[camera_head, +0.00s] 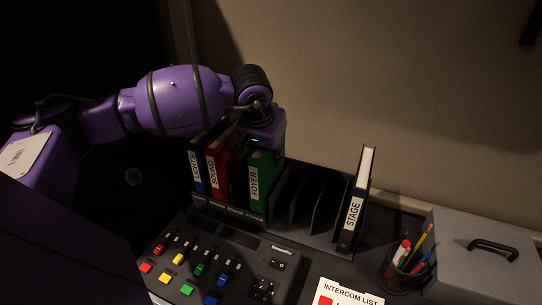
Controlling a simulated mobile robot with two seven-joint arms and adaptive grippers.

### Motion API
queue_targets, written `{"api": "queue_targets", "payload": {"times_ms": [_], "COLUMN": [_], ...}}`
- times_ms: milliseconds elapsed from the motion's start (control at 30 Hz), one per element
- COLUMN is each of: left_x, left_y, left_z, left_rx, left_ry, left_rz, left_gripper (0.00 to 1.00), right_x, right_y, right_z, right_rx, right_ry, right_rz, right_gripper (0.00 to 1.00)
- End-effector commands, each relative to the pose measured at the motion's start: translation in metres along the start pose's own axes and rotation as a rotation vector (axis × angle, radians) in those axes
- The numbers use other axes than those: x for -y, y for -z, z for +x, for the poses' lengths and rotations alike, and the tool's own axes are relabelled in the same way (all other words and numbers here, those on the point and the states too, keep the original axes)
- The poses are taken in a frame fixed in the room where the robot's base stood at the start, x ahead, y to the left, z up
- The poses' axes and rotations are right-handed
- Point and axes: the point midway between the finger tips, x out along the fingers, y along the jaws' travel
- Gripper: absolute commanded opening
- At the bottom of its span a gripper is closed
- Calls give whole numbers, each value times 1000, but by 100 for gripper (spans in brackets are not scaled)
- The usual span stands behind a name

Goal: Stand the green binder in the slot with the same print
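The green binder (265,172), printed FOYER, stands upright in the slotted rack (290,225), to the right of the blue and red binders. Its foot is by the rack's front label (254,216), which seems to read FOYER; the print is small. My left gripper (266,140) is at the top of the green binder, coming from above and the left. Its fingers are hidden by the wrist and the binder, so I cannot tell whether they grip it. My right gripper is not in view.
A blue binder (196,170) and a red SOUND binder (213,172) stand at left. A black STAGE binder (354,208) stands at the rack's right end. The mixing desk (215,262) is in front; a pen cup (405,270) and a grey box (480,262) are right.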

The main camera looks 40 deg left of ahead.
Motion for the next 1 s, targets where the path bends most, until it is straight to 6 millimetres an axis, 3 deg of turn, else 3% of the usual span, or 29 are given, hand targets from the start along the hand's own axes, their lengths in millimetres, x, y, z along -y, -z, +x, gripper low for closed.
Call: {"api": "queue_targets", "payload": {"times_ms": [400,1000], "left_x": [0,0], "left_y": [1,-1], "left_z": [-1,4], "left_rx": [-2,-2], "left_ry": [-1,-1], "left_rz": [0,0], "left_gripper": [0,0], "right_x": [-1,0], "right_y": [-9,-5], "right_z": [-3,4], "right_rx": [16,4], "right_ry": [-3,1], "right_rz": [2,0], "right_gripper": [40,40]}}
